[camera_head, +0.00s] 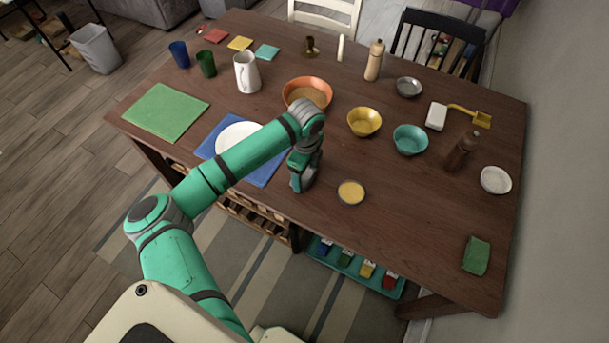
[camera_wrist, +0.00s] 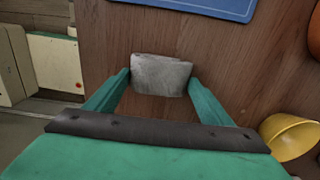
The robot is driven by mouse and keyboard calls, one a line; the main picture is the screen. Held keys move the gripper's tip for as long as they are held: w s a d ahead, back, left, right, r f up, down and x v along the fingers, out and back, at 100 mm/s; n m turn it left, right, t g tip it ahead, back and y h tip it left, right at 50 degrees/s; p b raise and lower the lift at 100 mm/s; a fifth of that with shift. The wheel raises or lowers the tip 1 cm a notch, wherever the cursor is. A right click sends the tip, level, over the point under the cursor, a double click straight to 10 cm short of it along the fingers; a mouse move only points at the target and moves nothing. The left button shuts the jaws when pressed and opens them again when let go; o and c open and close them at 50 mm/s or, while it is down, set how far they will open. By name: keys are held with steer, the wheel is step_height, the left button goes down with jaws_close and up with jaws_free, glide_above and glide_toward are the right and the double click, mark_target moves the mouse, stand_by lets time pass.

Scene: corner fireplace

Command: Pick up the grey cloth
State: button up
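The grey cloth (camera_wrist: 161,75) shows in the wrist view as a small, flat, light grey piece on the brown wooden table. My gripper (camera_wrist: 160,78) is open, with one green finger on each side of the cloth. The fingertips come close to the cloth's left and right edges; I cannot tell whether they touch it. In the head view my gripper (camera_head: 303,184) points down over the table's front part, right of the blue placemat. The cloth cannot be made out there; my arm seems to hide it.
A blue placemat (camera_head: 272,172) with a white plate (camera_head: 238,138) lies left of my gripper. A small yellow-filled dish (camera_head: 351,192) stands close on the right. An orange bowl (camera_head: 307,84), a yellow bowl (camera_head: 364,121) and a teal bowl (camera_head: 410,139) stand behind. A green cloth (camera_head: 476,255) lies front right.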

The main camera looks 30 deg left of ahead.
mark_target(306, 174)
steer(key=shift+c, duration=1.3)
steer(key=shift+w+r, duration=0.1)
steer(key=shift+w+r, duration=0.1)
steer(key=shift+r, duration=0.45)
steer(key=shift+s+d+r, duration=0.1)
steer(key=shift+s+r, duration=0.1)
steer(key=shift+r, duration=0.45)
steer(key=shift+s+r, duration=0.15)
steer(key=shift+r, duration=0.45)
steer(key=s+r, duration=0.9)
steer(key=s, duration=0.4)
steer(key=shift+s+a, duration=0.2)
steer(key=shift+a, duration=0.1)
steer(key=shift+r, duration=0.1)
